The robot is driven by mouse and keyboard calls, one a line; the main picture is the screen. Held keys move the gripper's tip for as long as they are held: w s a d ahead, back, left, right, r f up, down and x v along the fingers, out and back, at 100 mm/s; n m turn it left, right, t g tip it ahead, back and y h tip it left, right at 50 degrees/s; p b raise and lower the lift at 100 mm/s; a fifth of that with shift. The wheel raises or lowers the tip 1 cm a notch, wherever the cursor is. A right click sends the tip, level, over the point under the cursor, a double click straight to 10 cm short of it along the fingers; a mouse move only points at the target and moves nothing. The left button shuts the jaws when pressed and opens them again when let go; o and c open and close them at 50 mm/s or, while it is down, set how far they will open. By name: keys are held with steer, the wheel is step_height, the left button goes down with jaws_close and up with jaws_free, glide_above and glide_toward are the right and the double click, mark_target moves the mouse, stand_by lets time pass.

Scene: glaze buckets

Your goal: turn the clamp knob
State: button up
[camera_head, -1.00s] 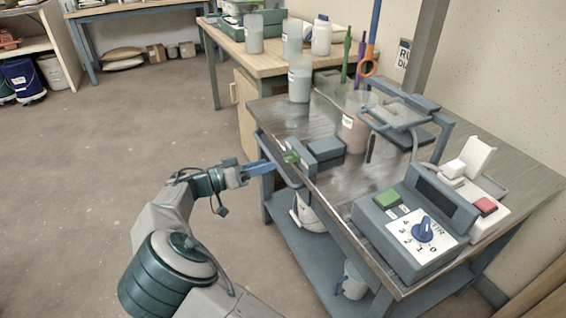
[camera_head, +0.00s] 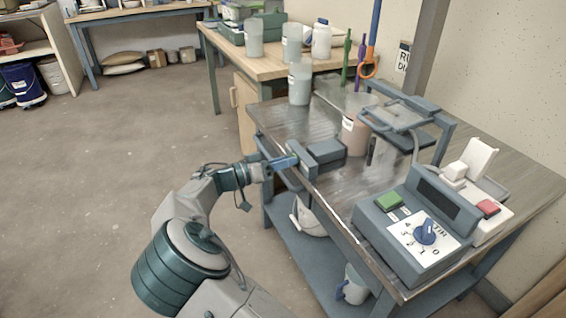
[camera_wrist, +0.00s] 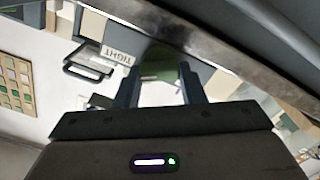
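The green clamp knob (camera_wrist: 163,68) shows in the wrist view, straight ahead between my two fingertips. It is blurred. My gripper (camera_wrist: 160,78) has its fingers apart, one on each side of the knob; I cannot make out firm contact. A plate reading "TIGHT" (camera_wrist: 116,55) sits left of the knob, upside down. In the head view, my gripper (camera_head: 292,161) is up against the grey-blue clamp (camera_head: 306,159) on the near edge of the metal table, and it hides the knob.
On the metal table (camera_head: 345,190) stand a control box with a blue dial (camera_head: 425,232), a jar of pinkish glaze (camera_head: 356,135) and a grey frame (camera_head: 440,130). A bucket (camera_head: 310,218) sits on the shelf below. The floor at left is clear.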

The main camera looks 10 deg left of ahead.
steer(key=shift+n+p, duration=0.3)
steer(key=shift+p, duration=0.1)
steer(key=n+p, duration=0.4)
steer(key=n, duration=0.3)
steer(key=n+p, duration=0.5)
steer(key=n, duration=0.3)
steer(key=n+p, duration=0.5)
steer(key=n, duration=0.3)
steer(key=shift+f, duration=0.4)
steer(key=shift+n, duration=0.3)
steer(key=o, duration=1)
steer(key=shift+a, duration=0.1)
steer(key=v, duration=1.3)
steer(key=shift+s+a, duration=0.3)
